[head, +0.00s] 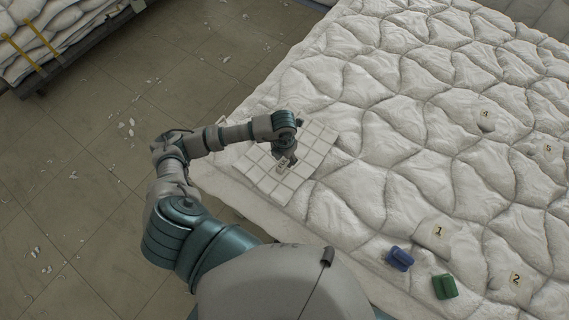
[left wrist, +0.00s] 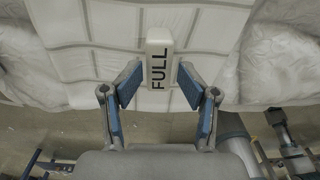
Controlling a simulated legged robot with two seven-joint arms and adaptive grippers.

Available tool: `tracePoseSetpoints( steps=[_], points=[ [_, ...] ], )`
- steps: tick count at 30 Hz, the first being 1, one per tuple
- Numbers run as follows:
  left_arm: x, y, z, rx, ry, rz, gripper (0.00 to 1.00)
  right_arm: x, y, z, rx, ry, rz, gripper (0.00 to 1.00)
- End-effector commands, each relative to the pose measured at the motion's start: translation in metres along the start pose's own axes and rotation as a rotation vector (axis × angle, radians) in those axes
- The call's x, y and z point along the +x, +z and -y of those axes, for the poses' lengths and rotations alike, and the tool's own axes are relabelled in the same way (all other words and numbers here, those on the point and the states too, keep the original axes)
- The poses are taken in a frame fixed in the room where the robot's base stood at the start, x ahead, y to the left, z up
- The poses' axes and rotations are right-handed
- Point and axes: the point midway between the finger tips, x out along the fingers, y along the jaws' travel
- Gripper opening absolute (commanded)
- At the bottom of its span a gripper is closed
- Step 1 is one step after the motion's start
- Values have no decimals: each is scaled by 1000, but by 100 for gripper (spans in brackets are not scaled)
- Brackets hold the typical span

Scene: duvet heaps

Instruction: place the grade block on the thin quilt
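The grade block, a white bar marked FULL (left wrist: 158,58), stands out between the fingers of my left gripper (left wrist: 160,84) in the left wrist view. Gaps show between the block and both blue finger pads, so the gripper is open around it without gripping. In the head view the block (head: 282,165) is small and partly hidden by my left gripper (head: 287,158), over the thin quilt (head: 257,178). That quilt is a thin white sheet with square stitching; it also fills the upper middle of the left wrist view (left wrist: 90,60). My right gripper is not in view.
A large puffy white duvet (head: 400,90) lies under and beside the thin quilt, with small numbered tags on it. A blue block (head: 399,258) and a green block (head: 445,286) lie near its front edge. Tiled floor (head: 90,190) is open at left.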

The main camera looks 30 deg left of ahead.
Motion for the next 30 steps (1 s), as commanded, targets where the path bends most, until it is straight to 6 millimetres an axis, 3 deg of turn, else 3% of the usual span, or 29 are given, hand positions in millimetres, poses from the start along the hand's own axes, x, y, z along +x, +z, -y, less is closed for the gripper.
tracePoseSetpoints(
  steps=[3, 10, 30],
  points=[
    [-29, 1, 0, 1, 1, 7, 53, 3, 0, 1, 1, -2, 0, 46],
    [-65, 1, 0, -1, 0, 4, 53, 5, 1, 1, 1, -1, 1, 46],
    [-73, 0, 0, -1, 0, 2, 53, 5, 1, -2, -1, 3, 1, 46]
  ],
)
